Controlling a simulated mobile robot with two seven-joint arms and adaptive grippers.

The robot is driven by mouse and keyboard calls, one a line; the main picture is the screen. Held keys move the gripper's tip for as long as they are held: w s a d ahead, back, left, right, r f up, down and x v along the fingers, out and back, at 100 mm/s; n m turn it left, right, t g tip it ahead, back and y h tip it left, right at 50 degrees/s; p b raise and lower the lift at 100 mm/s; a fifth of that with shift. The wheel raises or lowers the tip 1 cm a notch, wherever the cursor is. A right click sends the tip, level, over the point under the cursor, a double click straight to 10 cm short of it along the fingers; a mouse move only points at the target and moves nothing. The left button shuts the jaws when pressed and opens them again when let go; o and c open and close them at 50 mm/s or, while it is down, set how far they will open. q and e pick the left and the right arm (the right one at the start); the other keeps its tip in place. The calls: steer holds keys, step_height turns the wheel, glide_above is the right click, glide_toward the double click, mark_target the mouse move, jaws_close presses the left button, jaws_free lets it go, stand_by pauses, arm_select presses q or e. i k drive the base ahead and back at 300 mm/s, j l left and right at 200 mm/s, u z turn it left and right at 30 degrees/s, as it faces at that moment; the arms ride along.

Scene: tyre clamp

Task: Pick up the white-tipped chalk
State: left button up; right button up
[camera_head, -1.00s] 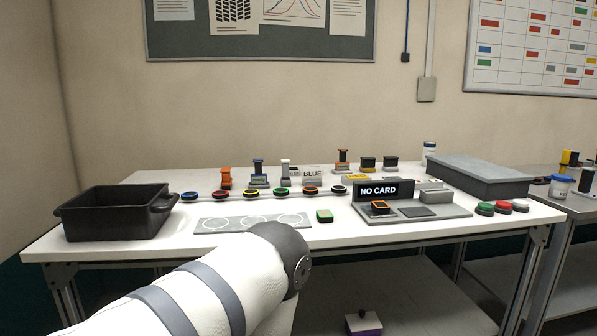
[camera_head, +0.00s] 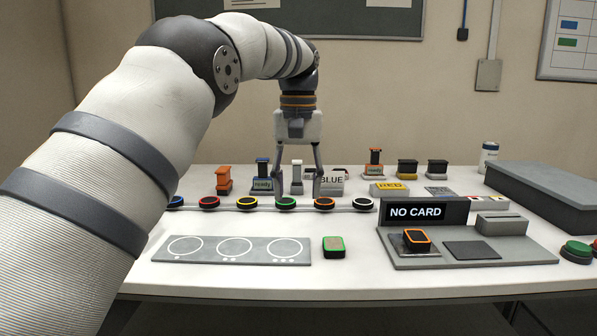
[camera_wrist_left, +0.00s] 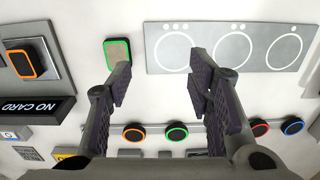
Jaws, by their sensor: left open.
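No piece is clearly recognisable as chalk. An upright white-topped piece (camera_head: 297,175) stands in the back row and shows between my left gripper's fingers in the head view. A white-ringed black disc (camera_head: 362,203) lies at the right end of the row of discs. My left gripper (camera_head: 299,190) points down over the table, open and empty. It shows open in the wrist view too (camera_wrist_left: 160,92), with bare table between its fingers. The green-ringed disc (camera_head: 286,203) lies near its fingertips in the head view. My right gripper is not in view.
A grey plate with three circles (camera_head: 234,248) and a green-edged block (camera_head: 334,247) lie in front. The NO CARD display (camera_head: 415,212) stands on a grey base to the right. Blue (camera_head: 262,173) and orange (camera_head: 223,180) upright pieces stand left; a grey box (camera_head: 545,195) is far right.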

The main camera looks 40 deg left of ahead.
mark_target(297, 182)
steer(key=i+j, duration=0.95)
steer(key=j, duration=0.2)
